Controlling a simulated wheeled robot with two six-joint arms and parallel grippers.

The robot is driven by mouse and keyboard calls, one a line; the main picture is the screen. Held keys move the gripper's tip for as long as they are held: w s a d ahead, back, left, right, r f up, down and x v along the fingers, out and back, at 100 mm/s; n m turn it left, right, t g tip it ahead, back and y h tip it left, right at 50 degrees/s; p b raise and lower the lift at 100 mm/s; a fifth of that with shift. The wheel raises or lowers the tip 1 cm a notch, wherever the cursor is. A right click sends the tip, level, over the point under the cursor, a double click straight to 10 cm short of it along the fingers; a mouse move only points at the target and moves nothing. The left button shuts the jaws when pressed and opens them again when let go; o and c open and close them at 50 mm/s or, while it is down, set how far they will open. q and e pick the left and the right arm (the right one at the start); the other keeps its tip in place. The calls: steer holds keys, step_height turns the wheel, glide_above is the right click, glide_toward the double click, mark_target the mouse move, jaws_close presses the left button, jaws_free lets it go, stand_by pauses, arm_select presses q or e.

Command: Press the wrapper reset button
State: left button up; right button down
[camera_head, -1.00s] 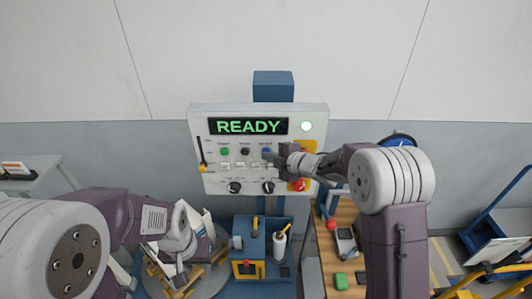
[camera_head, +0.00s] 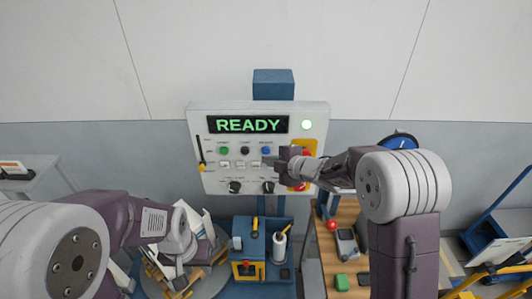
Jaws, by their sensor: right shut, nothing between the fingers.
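A white control panel (camera_head: 215,180) faces me with a lit display (camera_head: 248,125) reading READY. Below the display is a row of round buttons: a green one (camera_head: 224,150), a black one (camera_head: 245,150) and a blue one (camera_head: 266,150). Their labels are too small to read surely. My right gripper (camera_head: 270,161) is shut and empty, its tips just below the blue button; I cannot tell whether it touches the panel. My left gripper (camera_head: 181,268) hangs low at the left, away from the panel; its fingers are too unclear to judge.
A red knob on a yellow plate (camera_head: 309,147) is partly hidden behind my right wrist. Black dials (camera_head: 235,187) sit below. A blue box (camera_head: 249,252) and a wooden bench (camera_head: 347,213) stand beneath the panel.

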steer(key=s+b, duration=0.2)
steer(key=s, duration=0.2)
steer(key=shift+s, duration=0.3)
stand_by(0.5)
